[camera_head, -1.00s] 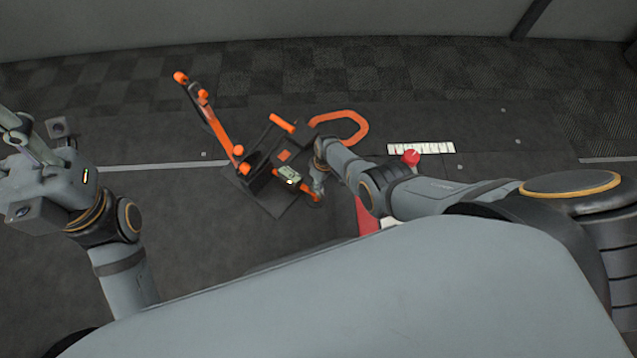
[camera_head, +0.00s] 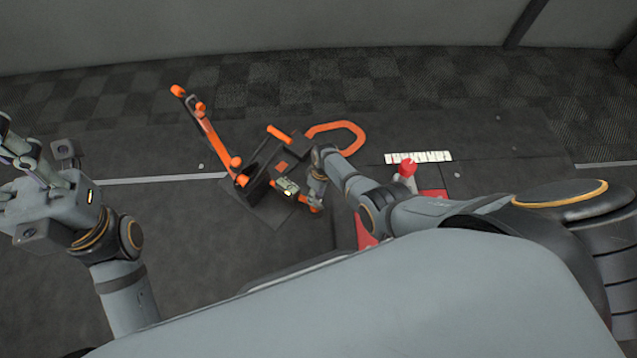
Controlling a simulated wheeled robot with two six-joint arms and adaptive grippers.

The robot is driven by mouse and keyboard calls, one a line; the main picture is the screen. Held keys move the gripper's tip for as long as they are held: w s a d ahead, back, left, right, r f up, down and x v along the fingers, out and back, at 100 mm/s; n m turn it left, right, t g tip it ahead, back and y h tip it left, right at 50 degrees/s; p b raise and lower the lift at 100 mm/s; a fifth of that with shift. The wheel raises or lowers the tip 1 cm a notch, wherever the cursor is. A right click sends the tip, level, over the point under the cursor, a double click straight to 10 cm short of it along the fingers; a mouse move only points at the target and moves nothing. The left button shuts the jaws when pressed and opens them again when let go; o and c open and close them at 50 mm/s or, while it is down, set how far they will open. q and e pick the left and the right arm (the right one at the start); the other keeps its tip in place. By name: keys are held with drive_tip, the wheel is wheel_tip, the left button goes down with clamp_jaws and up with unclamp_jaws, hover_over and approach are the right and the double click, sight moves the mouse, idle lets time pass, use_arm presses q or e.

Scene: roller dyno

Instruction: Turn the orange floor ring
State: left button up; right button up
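The orange floor ring (camera_head: 349,126), a flat rounded loop, lies on the dark floor beside the orange-and-black device (camera_head: 281,166). My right arm comes in from the right and passes just in front of the ring's near side. My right gripper (camera_head: 316,194) points down by the device's lower orange handle (camera_head: 303,199), apart from the ring. It is small, and I cannot tell whether its fingers are open or touch the handle. My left gripper (camera_head: 28,160) is at the left edge, partly cut off, far from the ring; its finger opening is unclear.
A long orange bar (camera_head: 213,134) with round ends rises from the device's left. A small display (camera_head: 287,187) sits on the device. A red knob (camera_head: 407,167) and a white marked strip (camera_head: 418,157) lie to the right. Floor left of the device is clear.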

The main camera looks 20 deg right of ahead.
wheel_tip(320, 180, up, 10)
drive_tip(key=d, duration=0.1)
drive_tip(key=shift+w+d+r, duration=0.2)
drive_tip(key=shift+w+d, duration=0.15)
